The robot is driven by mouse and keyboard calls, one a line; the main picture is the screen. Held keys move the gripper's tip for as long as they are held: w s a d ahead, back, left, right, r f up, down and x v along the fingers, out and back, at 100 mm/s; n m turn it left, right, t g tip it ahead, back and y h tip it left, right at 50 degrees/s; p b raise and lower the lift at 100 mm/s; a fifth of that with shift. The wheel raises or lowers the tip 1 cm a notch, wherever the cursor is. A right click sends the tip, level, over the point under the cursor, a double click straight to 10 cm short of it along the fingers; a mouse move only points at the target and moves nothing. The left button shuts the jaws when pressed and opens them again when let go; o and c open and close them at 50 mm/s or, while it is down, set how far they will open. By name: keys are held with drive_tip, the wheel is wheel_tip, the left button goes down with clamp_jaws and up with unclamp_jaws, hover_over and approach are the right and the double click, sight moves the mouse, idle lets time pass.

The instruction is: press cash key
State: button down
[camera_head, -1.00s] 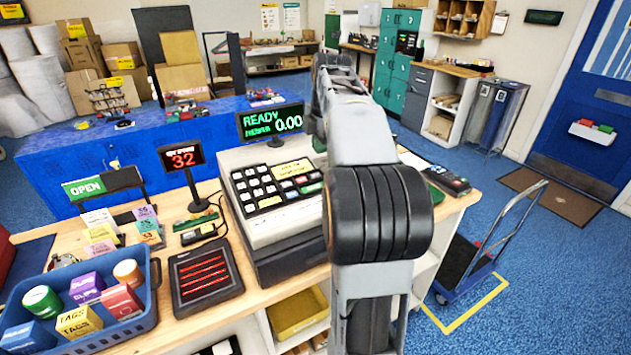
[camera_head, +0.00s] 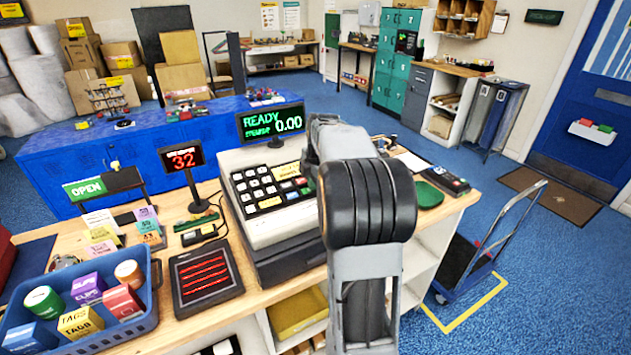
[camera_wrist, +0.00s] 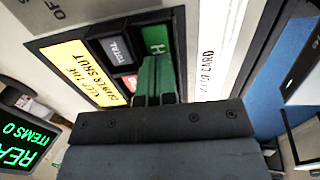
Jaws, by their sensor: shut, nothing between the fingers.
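The cash register (camera_head: 275,225) stands on the wooden counter, its keypad (camera_head: 262,187) facing up. Its display (camera_head: 271,123) reads READY and 0.00. In the wrist view a green key (camera_wrist: 156,38) shows a white letter H; the rest of its label is hidden by my fingers, beside the dark TOTAL key (camera_wrist: 117,50). My gripper (camera_wrist: 155,62) is shut and empty, its fingertips over the lower part of the green key. I cannot tell whether they touch it. In the head view my arm hides the gripper and the keypad's right side.
A yellow label (camera_wrist: 82,67) lies beside the keys. A red-lined black pad (camera_head: 205,275), a small display reading 32 (camera_head: 183,159) and a blue basket of small boxes (camera_head: 140,325) stand left of the register. A card terminal (camera_head: 446,180) lies to the right.

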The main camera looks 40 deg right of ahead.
idle(0.3)
drive_tip(key=shift+b+x, duration=0.75)
drive_tip(key=shift+x, duration=0.2)
drive_tip(key=shift+s+a, duration=0.15)
drive_tip(key=shift+s, duration=0.05)
drive_tip(key=shift+f, duration=0.1)
drive_tip(key=p+v, duration=0.2)
drive_tip(key=v, duration=1.3)
drive_tip(key=shift+w, duration=0.15)
drive_tip(key=shift+d, duration=0.25)
